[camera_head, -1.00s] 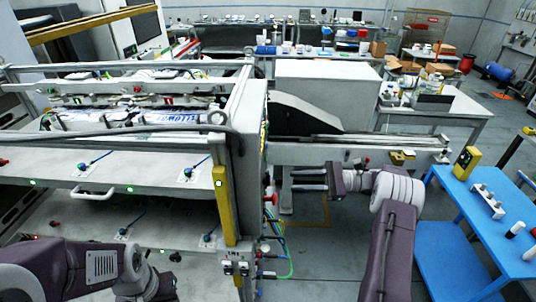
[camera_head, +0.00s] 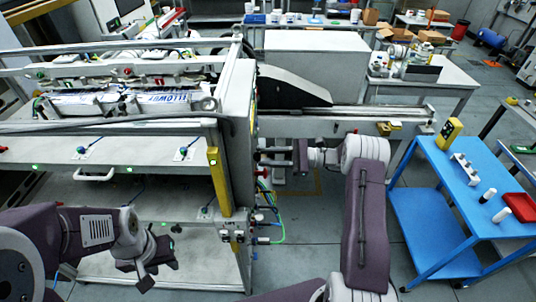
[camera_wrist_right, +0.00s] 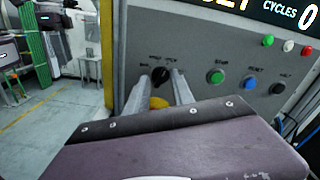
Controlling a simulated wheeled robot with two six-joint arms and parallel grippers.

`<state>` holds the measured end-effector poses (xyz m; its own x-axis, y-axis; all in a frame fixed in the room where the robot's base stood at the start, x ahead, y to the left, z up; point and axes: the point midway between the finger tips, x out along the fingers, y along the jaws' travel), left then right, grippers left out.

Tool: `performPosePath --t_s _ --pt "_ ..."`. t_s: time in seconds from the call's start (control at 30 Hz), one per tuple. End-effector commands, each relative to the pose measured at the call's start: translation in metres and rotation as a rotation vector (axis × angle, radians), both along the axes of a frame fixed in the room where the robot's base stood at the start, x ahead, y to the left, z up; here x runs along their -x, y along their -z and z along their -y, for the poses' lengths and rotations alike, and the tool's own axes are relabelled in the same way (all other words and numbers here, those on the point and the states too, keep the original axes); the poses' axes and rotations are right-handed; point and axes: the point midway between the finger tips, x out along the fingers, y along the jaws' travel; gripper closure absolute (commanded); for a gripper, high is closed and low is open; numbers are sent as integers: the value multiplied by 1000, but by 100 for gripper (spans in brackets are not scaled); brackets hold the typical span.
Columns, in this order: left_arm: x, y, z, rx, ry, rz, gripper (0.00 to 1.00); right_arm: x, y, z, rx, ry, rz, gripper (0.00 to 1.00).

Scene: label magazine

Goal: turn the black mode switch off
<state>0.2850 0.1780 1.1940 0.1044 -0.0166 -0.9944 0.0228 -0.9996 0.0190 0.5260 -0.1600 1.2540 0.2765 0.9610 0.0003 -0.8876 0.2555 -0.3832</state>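The black mode switch (camera_wrist_right: 160,75) is a round knob at the left of the grey control panel (camera_wrist_right: 205,45) in the right wrist view. My right gripper (camera_wrist_right: 160,84) is open, its two grey fingers apart with tips on either side of the knob. I cannot tell whether they touch it. A yellow part (camera_wrist_right: 158,103) shows between the fingers. In the head view my right gripper (camera_head: 269,156) is at the machine's right end; the switch is hidden there. My left gripper (camera_head: 152,264) hangs low in front of the machine, away from the panel; its finger opening is unclear.
Right of the switch are a green button (camera_wrist_right: 216,77), a blue button (camera_wrist_right: 248,82) and a black button (camera_wrist_right: 277,88). A display is above. A blue cart (camera_head: 440,180) with small items stands at right. Cables hang beside the machine; the floor between machine and cart is mostly clear.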

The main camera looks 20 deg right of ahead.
Motion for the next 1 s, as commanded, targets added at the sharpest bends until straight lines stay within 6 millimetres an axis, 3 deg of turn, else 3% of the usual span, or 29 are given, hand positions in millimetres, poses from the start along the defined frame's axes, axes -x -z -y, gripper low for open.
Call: performPosePath --t_s 0.07,0.2,0.57,1.0 --pt "0 1 0 0 0 0 64 0 0 0 0 0 0 71" --pt "0 1 0 0 0 0 64 0 0 0 0 0 1 100" --pt "0 7 0 0 0 0 64 0 0 1 4 0 27 100" --pt "0 62 0 0 0 0 64 -1 4 1 85 2 318 100"
